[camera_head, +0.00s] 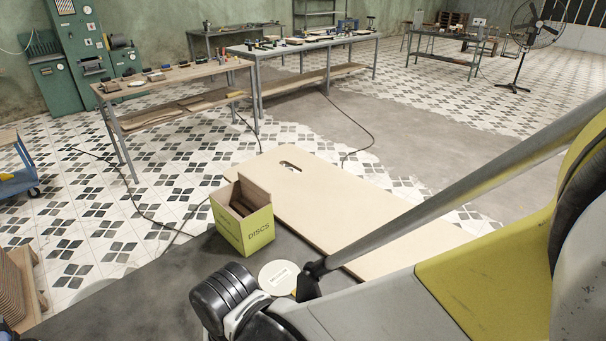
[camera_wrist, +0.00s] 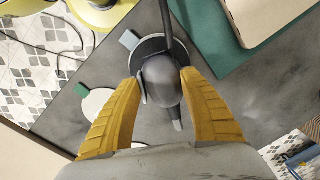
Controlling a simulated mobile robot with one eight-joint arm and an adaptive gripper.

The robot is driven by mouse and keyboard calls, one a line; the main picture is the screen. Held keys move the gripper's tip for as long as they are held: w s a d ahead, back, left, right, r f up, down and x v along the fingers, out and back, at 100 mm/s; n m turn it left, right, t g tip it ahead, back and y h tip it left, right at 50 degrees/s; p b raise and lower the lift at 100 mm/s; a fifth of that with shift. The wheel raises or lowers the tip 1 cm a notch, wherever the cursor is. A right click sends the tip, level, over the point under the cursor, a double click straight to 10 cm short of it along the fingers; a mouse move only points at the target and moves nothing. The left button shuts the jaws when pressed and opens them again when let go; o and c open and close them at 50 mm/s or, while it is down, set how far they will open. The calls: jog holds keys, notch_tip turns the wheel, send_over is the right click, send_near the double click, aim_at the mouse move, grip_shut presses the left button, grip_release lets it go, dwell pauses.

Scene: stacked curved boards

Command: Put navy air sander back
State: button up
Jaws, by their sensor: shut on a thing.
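The navy air sander (camera_wrist: 161,82) shows in the wrist view as a dark, rounded body over a round pad, with a dark hose or cable running up from it. It looks dark grey more than navy here. My gripper (camera_wrist: 163,76) has its yellow fingers closed on both sides of the sander body. The sander is over the dark grey bench top; I cannot tell whether its pad touches the surface. In the head view my arm covers the lower right, and neither the sander nor the fingers can be made out.
A yellow-green DISCS box (camera_head: 232,233) stands open on the dark bench beside a pale slotted board (camera_head: 330,205). A white disc (camera_head: 277,277) lies near it. In the wrist view, a teal mat (camera_wrist: 222,65) lies at upper right and a white disc (camera_wrist: 97,102) at left.

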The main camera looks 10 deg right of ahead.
jog(key=shift+f+b, duration=0.35)
dwell(0.3)
jog(key=o, duration=0.9)
jog(key=shift+c, duration=0.2)
jog(key=shift+r, duration=0.1)
notch_tip(320, 180, up, 12)
jog(key=shift+d, duration=0.4)
jog(key=shift+w, duration=0.1)
